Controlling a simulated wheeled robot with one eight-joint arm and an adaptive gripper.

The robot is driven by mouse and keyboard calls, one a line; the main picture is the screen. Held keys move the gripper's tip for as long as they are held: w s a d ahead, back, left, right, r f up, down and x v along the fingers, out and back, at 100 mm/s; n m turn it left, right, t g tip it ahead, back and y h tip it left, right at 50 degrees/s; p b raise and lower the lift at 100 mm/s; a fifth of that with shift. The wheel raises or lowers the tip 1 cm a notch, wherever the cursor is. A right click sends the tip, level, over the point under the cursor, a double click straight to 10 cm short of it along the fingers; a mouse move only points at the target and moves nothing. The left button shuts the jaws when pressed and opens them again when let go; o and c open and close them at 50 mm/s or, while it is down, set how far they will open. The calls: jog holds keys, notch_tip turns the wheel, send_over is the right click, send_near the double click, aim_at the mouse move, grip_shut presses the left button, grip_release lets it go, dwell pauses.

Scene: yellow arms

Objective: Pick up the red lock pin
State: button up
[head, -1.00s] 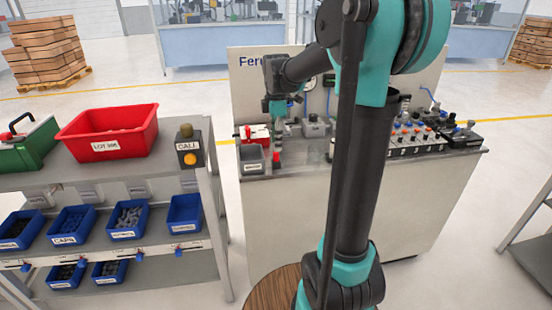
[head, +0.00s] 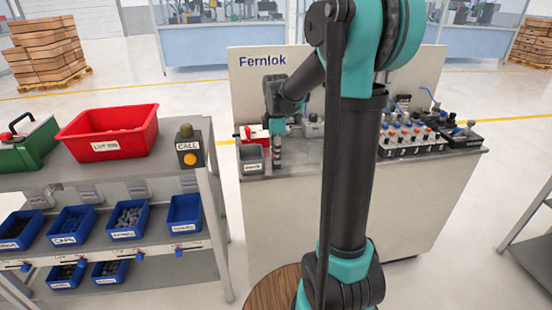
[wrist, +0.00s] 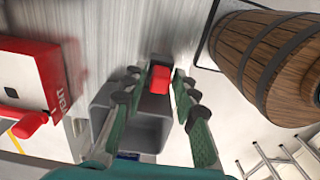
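The red lock pin (wrist: 160,80) shows in the wrist view as a small red block between the tips of my gripper (wrist: 161,86). The green fingers with dark pads stand on either side of it, very close; whether they press on it is unclear. In the head view my gripper (head: 278,151) points down at the left end of the bench top, beside a grey bin (head: 252,166). The pin is hidden there by the gripper.
A red and white box (wrist: 30,80) with a red handle stands left of the gripper in the wrist view. The grey bin (wrist: 110,120) lies close below the fingers. Valve blocks (head: 415,137) fill the bench's right side. A shelf with a red tub (head: 110,133) stands left.

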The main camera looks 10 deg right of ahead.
grip_shut()
jog(key=shift+r, duration=0.1)
notch_tip(320, 180, up, 20)
dwell(0.5)
